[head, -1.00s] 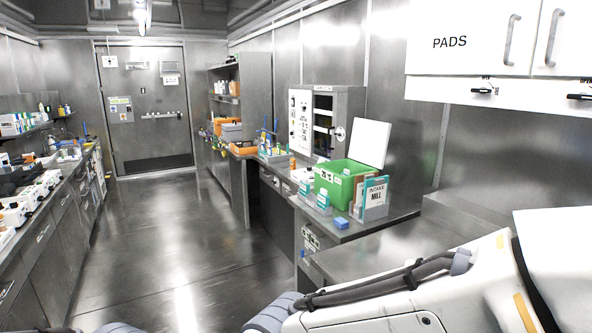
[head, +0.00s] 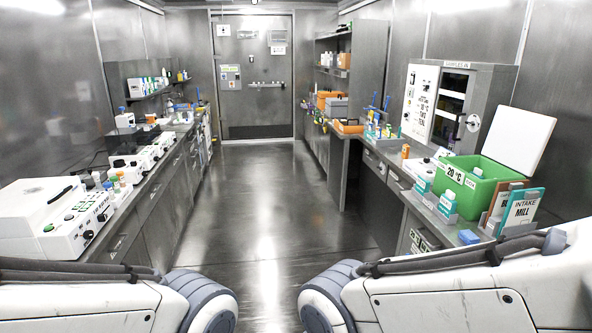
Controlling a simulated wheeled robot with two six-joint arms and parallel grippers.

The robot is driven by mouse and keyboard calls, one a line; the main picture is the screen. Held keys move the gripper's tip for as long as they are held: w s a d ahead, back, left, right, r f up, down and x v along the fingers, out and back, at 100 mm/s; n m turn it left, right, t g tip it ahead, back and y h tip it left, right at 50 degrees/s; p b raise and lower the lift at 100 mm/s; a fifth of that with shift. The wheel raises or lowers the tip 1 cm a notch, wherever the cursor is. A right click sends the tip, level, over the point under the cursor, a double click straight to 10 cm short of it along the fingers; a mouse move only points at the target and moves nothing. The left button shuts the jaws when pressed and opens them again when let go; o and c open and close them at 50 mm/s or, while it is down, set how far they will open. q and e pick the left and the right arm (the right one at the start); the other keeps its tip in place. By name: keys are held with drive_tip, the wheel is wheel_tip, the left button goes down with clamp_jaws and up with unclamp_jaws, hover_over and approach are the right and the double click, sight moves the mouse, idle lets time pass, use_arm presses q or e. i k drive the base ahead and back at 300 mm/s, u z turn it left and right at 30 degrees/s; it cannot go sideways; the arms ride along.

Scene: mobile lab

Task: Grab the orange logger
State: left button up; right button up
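I cannot make out for certain which thing is the orange logger. Several orange things show in the head view. A small upright orange item (head: 405,151) stands on the right bench, in front of the steel cabinet. An orange tray (head: 348,127) lies farther back on that side. An orange bin (head: 326,98) sits on the shelf unit beyond it. My two arms reach in from the lower left and lower right, far short of these things. Neither gripper shows in the view.
A green cool box (head: 471,186) with its white lid open stands on the right bench, beside upright booklets (head: 521,207). The left bench holds a large white instrument (head: 50,215) and several smaller ones. The aisle floor (head: 262,200) is clear up to the closed door (head: 254,75).

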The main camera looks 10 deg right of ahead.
sight(405, 152)
drive_tip(key=u, duration=0.2)
drive_tip(key=i, duration=3.9)
drive_tip(key=z, duration=0.5)
drive_tip(key=i, duration=1.25)
drive_tip(key=z, duration=1.4)
drive_tip(key=i, duration=0.85)
drive_tip(key=z, duration=1.45)
drive_tip(key=i, duration=0.55)
drive_tip(key=z, duration=0.2)
